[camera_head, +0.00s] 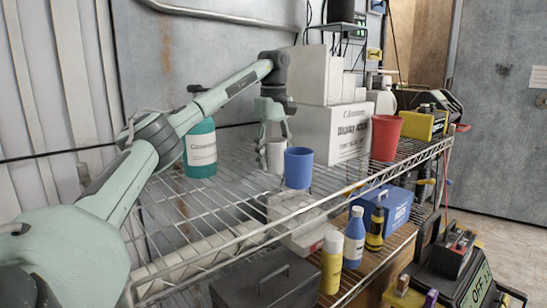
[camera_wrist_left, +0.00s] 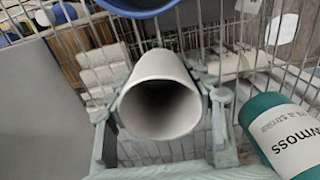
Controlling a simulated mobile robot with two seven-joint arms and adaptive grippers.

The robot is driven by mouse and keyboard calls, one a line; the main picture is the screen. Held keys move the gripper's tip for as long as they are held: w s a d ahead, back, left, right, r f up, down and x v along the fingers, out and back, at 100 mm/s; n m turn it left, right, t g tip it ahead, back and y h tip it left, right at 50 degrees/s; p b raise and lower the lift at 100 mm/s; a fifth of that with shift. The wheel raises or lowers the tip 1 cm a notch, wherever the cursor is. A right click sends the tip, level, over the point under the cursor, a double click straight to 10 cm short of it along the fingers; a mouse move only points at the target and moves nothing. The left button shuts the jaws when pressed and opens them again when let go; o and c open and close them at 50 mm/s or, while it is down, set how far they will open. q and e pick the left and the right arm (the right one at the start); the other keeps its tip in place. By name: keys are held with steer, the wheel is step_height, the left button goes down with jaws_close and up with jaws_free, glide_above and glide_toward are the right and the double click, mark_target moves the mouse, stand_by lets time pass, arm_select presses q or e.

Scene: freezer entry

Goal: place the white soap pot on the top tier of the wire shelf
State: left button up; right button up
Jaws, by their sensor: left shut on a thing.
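The white soap pot (camera_head: 276,157) is held upright between the fingers of my left gripper (camera_head: 273,132), over the top tier of the wire shelf (camera_head: 215,215). The gripper comes down on it from above. In the left wrist view I look into the open mouth of the pot (camera_wrist_left: 160,100), with gripper fingers (camera_wrist_left: 162,110) on both sides. The pot's foot is low, close to the wire deck; I cannot tell whether it touches. My right gripper is not in view.
A blue cup (camera_head: 298,168) stands just right of the pot, and a teal bottle (camera_head: 201,152) to its left. A white box (camera_head: 335,135) and a red cup (camera_head: 386,138) stand further right. Bare wire deck lies at the front left. Bottles and a blue box (camera_head: 396,204) are below.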

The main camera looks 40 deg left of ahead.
arm_select(q)
steer(key=shift+f, duration=0.1)
steer(key=o, duration=1.1)
steer(key=shift+o, duration=0.2)
